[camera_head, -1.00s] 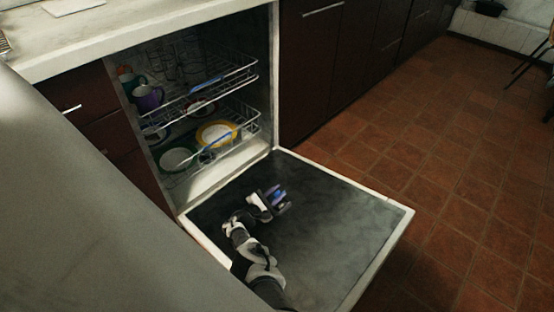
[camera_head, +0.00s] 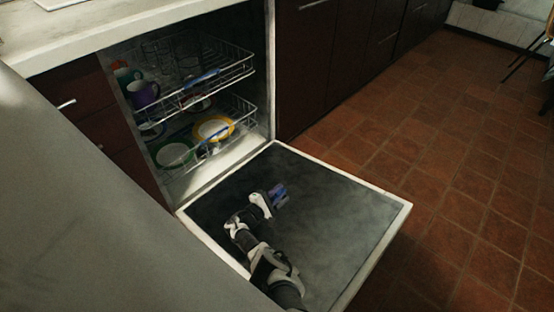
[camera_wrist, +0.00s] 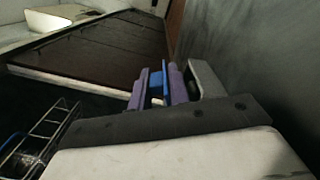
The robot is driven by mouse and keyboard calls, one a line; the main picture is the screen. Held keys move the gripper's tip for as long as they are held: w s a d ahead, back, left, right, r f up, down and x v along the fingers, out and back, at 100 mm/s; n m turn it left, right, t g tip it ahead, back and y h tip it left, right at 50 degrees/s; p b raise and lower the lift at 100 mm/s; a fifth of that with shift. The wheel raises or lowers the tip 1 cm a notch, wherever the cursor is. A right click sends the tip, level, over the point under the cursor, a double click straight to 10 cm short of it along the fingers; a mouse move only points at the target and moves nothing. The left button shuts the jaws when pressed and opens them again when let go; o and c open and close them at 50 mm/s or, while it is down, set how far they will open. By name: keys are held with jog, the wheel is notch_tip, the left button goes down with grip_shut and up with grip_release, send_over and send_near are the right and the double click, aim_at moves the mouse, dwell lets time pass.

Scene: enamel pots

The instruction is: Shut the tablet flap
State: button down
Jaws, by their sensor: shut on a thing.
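The open dishwasher door (camera_head: 330,225) lies folded down, its dark inner face up. My gripper (camera_head: 279,193) is low over the middle of that face, toward the dishwasher. In the wrist view my gripper (camera_wrist: 158,86) shows purple fingers closed about a small blue thing (camera_wrist: 156,84) with a whitish bit below it. I cannot tell whether this blue thing is the tablet flap. No separate flap can be made out on the door. The door's grey inner face (camera_wrist: 270,60) fills the right of the wrist view.
The lower rack (camera_head: 210,135) and upper rack (camera_head: 200,85) hold plates, bowls and cups, including a purple mug (camera_head: 143,94). A worktop (camera_head: 130,25) runs above. The tiled floor (camera_head: 450,170) right of the door is clear.

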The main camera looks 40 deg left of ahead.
jog(key=shift+w+a+r, duration=0.1)
jog(key=shift+a+r, duration=0.05)
jog(key=shift+r, duration=0.05)
jog(key=c, duration=1.4)
grip_release()
jog(key=shift+c, duration=0.2)
jog(key=shift+o, duration=0.2)
jog(key=shift+f, duration=0.1)
